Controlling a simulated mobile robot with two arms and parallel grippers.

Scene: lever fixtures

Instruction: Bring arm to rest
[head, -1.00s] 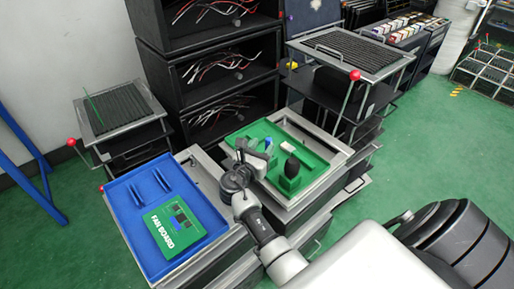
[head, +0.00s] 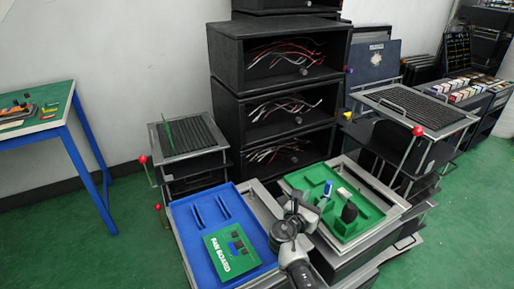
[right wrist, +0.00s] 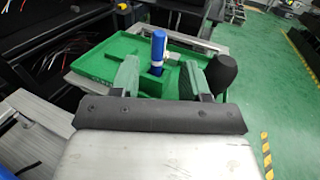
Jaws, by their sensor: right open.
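My right gripper (head: 297,205) is over the gap between the blue tray (head: 180,222) and the green tray (head: 372,222). In the right wrist view its two fingers (right wrist: 158,82) stand apart with nothing between them; the green tray lies beyond. Red-knobbed levers stand on the left rack (head: 143,159) and right rack (head: 418,131); the gripper is apart from both. My left gripper is not in view.
A blue-white bottle (head: 326,191) and a dark rounded object (head: 349,212) stand in the green tray. A green fan board (head: 232,252) lies in the blue tray. Dark shelves (head: 222,62) with wires stand behind. Green floor (head: 80,245) is clear at left.

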